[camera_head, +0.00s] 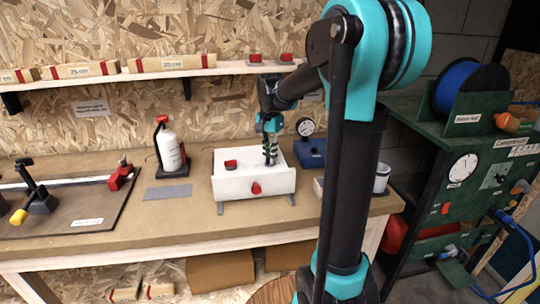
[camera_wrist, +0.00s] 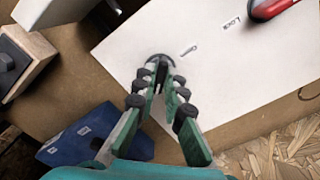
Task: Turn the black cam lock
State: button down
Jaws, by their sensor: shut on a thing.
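The black cam lock (camera_wrist: 158,61) is a small round black part on the top of a white box (camera_head: 228,188). My gripper (camera_head: 270,160) reaches down onto the right part of the box top. In the wrist view my green fingers (camera_wrist: 162,80) close together on the cam lock, and they partly hide it. Which word the lock points at is hard to tell.
A red handle (camera_head: 231,164) sits on the box top and a red knob (camera_head: 256,188) on its front. A blue gauge block (camera_head: 310,152) stands close behind at right. A white bottle (camera_head: 168,150) stands to the left.

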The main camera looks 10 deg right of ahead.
jog(key=n, duration=1.3)
jog(key=shift+n, duration=0.4)
jog(key=n, duration=1.2)
jog(key=shift+n, duration=0.3)
jog(key=c, duration=1.6)
grip_release()
